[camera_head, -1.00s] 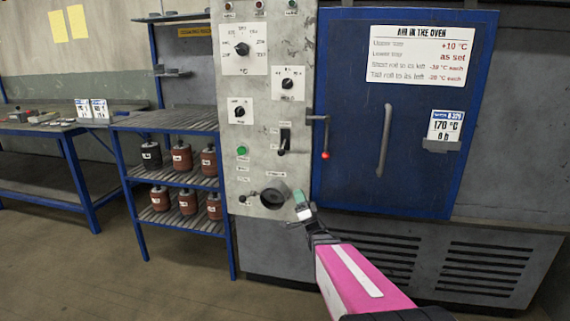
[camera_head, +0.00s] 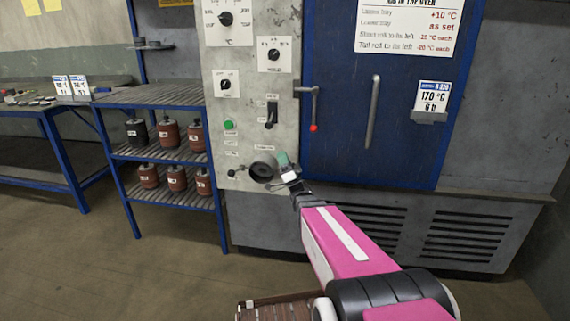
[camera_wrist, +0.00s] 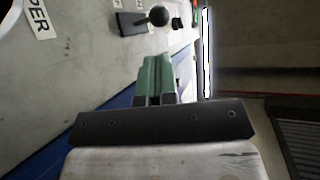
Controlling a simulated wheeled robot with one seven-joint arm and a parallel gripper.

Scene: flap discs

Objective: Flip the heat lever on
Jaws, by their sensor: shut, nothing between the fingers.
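The heat lever (camera_head: 271,115) is a black lever on a black plate on the grey control panel, left of the blue oven door. Its handle appears to hang toward the plate's lower end. In the wrist view the lever (camera_wrist: 157,16) shows a black ball end, ahead of my fingertips and apart from them. My gripper (camera_head: 284,160) has green fingertips, which also show in the wrist view (camera_wrist: 157,78). It is shut and empty, below the lever, just right of the round black damper dial (camera_head: 263,167).
A green button (camera_head: 229,125) sits left of the lever. The blue oven door (camera_head: 345,120) has a red-tipped latch handle (camera_head: 313,115) close to the right. A shelf rack (camera_head: 160,97) with several canisters stands left. A slatted brown tray (camera_head: 270,309) lies at the bottom edge.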

